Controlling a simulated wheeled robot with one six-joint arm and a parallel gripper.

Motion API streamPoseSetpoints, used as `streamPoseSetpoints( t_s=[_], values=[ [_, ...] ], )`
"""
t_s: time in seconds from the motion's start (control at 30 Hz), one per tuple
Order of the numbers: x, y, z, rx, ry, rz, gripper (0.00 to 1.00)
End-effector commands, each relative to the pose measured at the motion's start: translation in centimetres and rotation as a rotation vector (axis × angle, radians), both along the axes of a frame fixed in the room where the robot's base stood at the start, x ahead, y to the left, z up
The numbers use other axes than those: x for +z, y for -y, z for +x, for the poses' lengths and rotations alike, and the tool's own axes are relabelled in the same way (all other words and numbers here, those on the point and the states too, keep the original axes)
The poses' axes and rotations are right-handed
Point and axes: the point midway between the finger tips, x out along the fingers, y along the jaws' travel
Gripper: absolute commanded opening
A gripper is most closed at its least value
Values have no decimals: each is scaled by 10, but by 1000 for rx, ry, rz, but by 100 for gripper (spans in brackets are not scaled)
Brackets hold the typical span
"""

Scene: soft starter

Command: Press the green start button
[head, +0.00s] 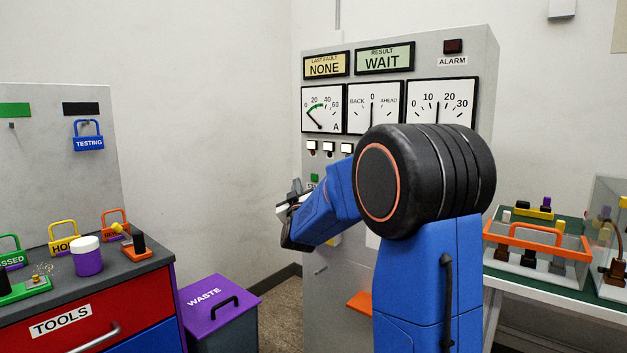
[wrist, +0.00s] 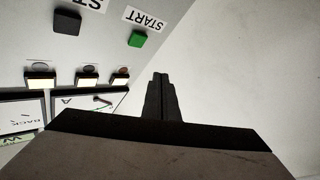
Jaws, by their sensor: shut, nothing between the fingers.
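The green start button (head: 314,178) shows small on the grey cabinet in the head view, left of my arm, with its label partly covered. In the wrist view the green button (wrist: 137,39) is near the upper middle beside its START label (wrist: 146,18), which appears inverted. My gripper (wrist: 160,78) is shut and empty, its fingertips pointing up the wrist picture. They appear just below and right of the button in that picture, with no contact visible. In the head view my gripper (head: 287,205) is left of the cabinet's front, below the button's height.
A dark button (wrist: 67,21) sits beside the green one. Lit white indicators (head: 329,149) and dial meters (head: 371,106) are above. The display (head: 384,58) reads WAIT. A purple-lidded WASTE bin (head: 207,298) and a TOOLS bench (head: 75,325) stand left; a table with trays (head: 540,285) is right.

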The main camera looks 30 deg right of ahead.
Motion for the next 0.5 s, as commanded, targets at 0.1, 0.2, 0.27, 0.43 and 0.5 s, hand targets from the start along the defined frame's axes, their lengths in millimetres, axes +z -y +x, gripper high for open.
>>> streamPoseSetpoints(
  t_s=[0.1, 0.2, 0.27, 0.43, 0.5],
  values=[
    [-1, 15, 5, -3, -1, 0, 0],
    [-1, 26, 9, -2, -1, 0, 0],
    [-1, 32, 11, -2, -2, -1, 0],
    [-1, 46, 17, -2, -1, 0, 0],
    [0, 49, 18, -1, -1, 0, 0]
  ],
)
